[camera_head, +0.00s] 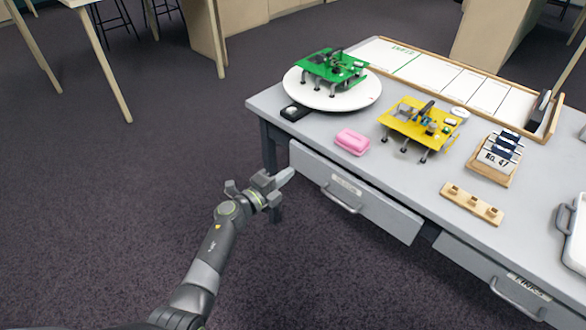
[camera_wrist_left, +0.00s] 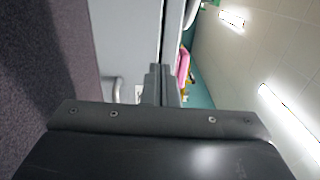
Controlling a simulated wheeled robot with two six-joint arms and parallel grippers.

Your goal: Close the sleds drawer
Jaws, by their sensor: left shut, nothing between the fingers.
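The grey drawer (camera_head: 355,200) under the left part of the table stands out a little from the table front. Its label is too small to read surely; its bar handle (camera_head: 341,200) is in the middle of the front. My left gripper (camera_head: 286,176) is shut and empty, its fingertips close to the drawer's left end; I cannot tell whether they touch. In the left wrist view the shut fingers (camera_wrist_left: 160,84) point toward the drawer front (camera_wrist_left: 128,40), with the handle (camera_wrist_left: 117,90) to their left. My right gripper is not in view.
A second drawer (camera_head: 490,277) is at the lower right. On the tabletop (camera_head: 330,122) are a green sled on a white turntable (camera_head: 310,96), a pink case (camera_head: 352,142), a yellow sled (camera_head: 420,122) and a wooden peg block (camera_head: 472,204).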

